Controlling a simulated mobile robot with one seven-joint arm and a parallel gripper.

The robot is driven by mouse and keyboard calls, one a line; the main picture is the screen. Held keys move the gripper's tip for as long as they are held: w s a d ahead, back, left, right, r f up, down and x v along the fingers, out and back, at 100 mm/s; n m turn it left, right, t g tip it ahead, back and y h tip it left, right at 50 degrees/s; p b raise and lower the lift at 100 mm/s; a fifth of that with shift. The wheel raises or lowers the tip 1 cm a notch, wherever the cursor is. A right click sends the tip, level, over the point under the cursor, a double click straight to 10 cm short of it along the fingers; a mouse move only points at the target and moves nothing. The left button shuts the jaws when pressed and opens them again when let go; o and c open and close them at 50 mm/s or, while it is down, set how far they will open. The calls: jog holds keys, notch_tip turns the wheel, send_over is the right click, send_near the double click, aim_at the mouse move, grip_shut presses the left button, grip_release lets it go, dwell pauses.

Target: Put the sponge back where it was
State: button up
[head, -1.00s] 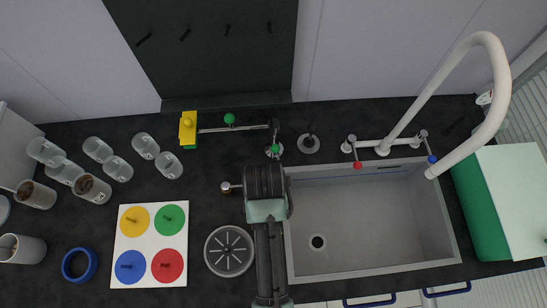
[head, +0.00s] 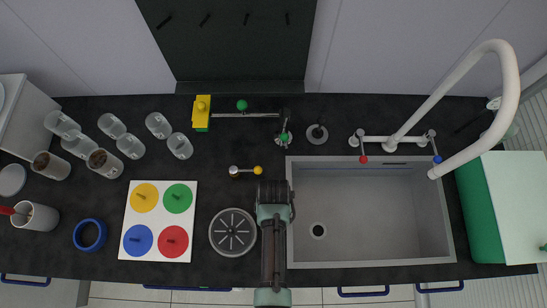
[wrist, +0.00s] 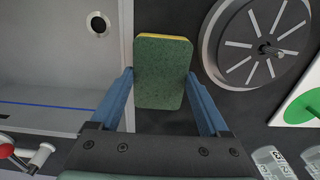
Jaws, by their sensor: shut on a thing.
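The sponge (wrist: 160,72) is a green block with a yellow layer along its far edge, seen in the wrist view. My gripper (wrist: 160,80) is shut on it, with one blue finger along each side. The sponge is over the dark counter strip between the sink (wrist: 55,118) and a round grey slotted disc (wrist: 262,42). I cannot tell its height above the counter. In the head view my gripper is hidden under my arm by the sink's left edge, and the sponge does not show there.
A small tap with a yellow knob (head: 257,170) stands just behind my arm. The slotted disc (head: 233,232) and a board with coloured circles (head: 160,248) lie left. The sink (head: 370,264) is right. A yellow-green block (head: 202,108) stands behind; glass jars (head: 112,126) stand far left.

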jog(key=shift+f, duration=0.2)
jog(key=o, duration=1.2)
jog(key=shift+c, duration=0.2)
jog(key=shift+r, duration=0.1)
